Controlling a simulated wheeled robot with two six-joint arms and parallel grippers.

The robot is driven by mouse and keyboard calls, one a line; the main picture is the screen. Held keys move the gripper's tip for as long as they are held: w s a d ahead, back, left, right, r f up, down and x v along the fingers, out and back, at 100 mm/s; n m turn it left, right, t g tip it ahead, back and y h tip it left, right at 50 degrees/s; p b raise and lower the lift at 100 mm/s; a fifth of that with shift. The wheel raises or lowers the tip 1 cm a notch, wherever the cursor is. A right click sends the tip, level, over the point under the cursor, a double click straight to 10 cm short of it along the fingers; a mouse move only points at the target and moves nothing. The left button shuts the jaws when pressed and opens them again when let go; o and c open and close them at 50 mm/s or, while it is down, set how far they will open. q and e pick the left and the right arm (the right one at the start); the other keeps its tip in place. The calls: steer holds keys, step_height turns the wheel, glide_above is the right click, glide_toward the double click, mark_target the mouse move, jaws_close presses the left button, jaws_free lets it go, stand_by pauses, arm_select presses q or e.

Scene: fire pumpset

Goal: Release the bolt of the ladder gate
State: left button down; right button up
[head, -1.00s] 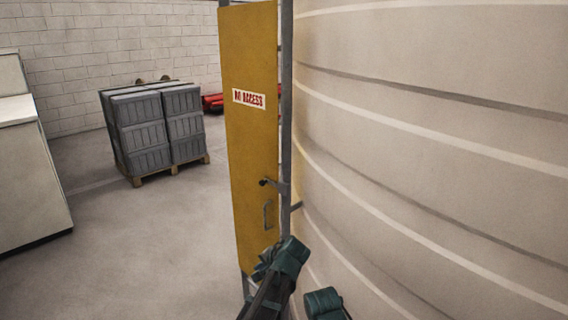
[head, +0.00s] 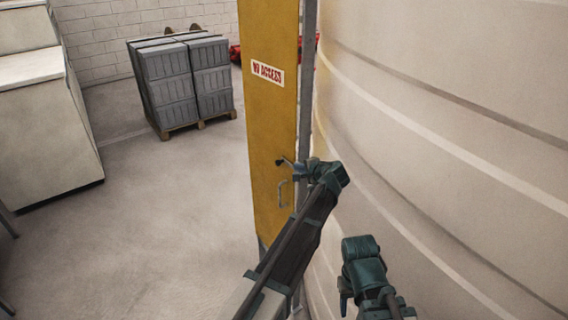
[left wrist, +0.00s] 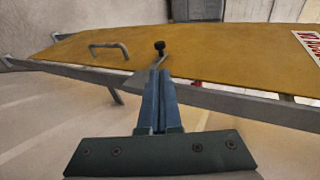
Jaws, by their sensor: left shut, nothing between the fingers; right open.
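The yellow ladder gate (head: 270,115) stands upright with a "NO ACCESS" sign. Its bolt (head: 280,162) has a black knob, at the gate's right edge above a grey pull handle (head: 283,193). In the left wrist view the bolt's black knob (left wrist: 159,46) and grey stem lie just beyond the fingertips. My left gripper (head: 297,168) is shut and empty, its tips close beside the bolt; I cannot tell whether they touch. Its blue fingers (left wrist: 159,80) partly hide the bolt's lower part. My right gripper (head: 345,297) is open, lower and to the right, away from the gate.
A grey post (head: 306,90) runs along the gate's right edge. A large pale curved tank (head: 450,150) fills the right side. Grey crates (head: 180,82) on a pallet and a pale cabinet (head: 45,130) stand at the left. The floor between them is clear.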

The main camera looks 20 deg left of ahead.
mark_target(279, 163)
arm_select(q)
steer(key=b+x, duration=0.6)
steer(key=x, duration=0.7)
steer(key=shift+w+f, duration=0.15)
steer(key=shift+w+a+f, duration=0.1)
steer(key=shift+w+a, duration=0.1)
steer(key=shift+a, duration=0.1)
steer(key=w+a, duration=0.1)
steer(key=a, duration=0.1)
steer(key=w+a, duration=0.2)
